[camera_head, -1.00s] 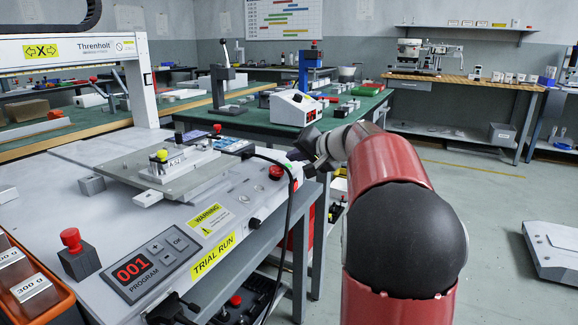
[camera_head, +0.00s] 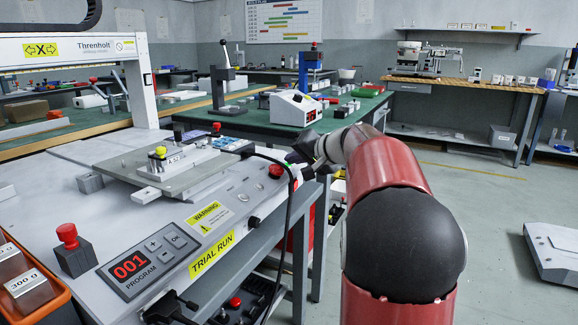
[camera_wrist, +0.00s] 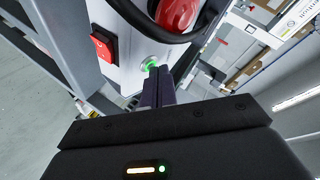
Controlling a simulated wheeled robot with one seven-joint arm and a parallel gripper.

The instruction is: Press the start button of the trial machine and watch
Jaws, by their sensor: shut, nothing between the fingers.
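The trial machine (camera_head: 225,210) is a light bench with a gantry, a yellow TRIAL RUN label and a panel reading 001. In the wrist view a round button with a green-lit ring (camera_wrist: 150,63) sits on the machine's end face. My gripper (camera_wrist: 160,72) is shut and empty. Its fingertips are right at the button and overlap its lower edge; I cannot tell whether they touch or press it. In the head view my gripper (camera_head: 304,160) is at the machine's right corner, partly hidden by my arm, and the button is not clearly visible.
A red mushroom knob (camera_wrist: 178,14) and a red rocker switch (camera_wrist: 103,46) flank the button. A black cable (camera_head: 288,210) hangs along the machine's right side. A plate with a fixture (camera_head: 175,170) lies on top. The floor (camera_head: 485,215) to the right is mostly open.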

